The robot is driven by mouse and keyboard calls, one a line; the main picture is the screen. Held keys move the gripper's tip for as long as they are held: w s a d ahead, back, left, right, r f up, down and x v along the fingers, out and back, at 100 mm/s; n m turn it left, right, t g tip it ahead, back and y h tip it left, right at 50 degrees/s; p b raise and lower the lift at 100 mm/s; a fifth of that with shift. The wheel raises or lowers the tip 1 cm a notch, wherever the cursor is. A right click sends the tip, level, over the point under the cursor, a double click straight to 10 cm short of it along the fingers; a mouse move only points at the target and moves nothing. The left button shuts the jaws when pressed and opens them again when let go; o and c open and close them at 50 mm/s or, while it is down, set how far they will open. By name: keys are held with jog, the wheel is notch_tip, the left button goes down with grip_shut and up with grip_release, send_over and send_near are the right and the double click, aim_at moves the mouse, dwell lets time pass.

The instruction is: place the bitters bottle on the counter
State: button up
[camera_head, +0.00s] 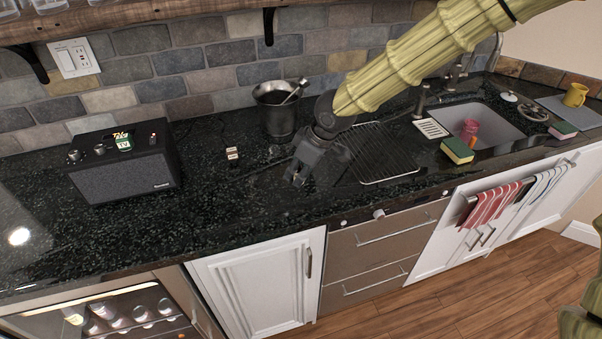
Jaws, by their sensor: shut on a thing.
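My gripper (299,174) points down over the dark speckled counter (235,205), left of the drying rack. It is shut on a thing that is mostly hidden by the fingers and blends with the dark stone. I take it to be the bitters bottle, but its shape and label cannot be made out. The fingertips are low over the counter. I cannot tell whether the held thing touches the surface.
A black speaker (125,175) with a small labelled item (122,141) on top stands at left. A dark metal bucket (279,112) stands behind my gripper. A drying rack (385,155), sink (490,115) and sponge (458,150) are at right.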

jog(key=shift+w+d, duration=0.3)
jog(key=shift+w, duration=0.35)
jog(key=shift+f+p, duration=0.75)
jog(key=shift+f, duration=1.05)
jog(key=shift+f, duration=0.1)
jog(key=o, duration=1)
jog(key=shift+o, duration=0.2)
jog(key=b+v, duration=0.1)
jog(key=v, duration=1.1)
jog(key=shift+b, duration=0.4)
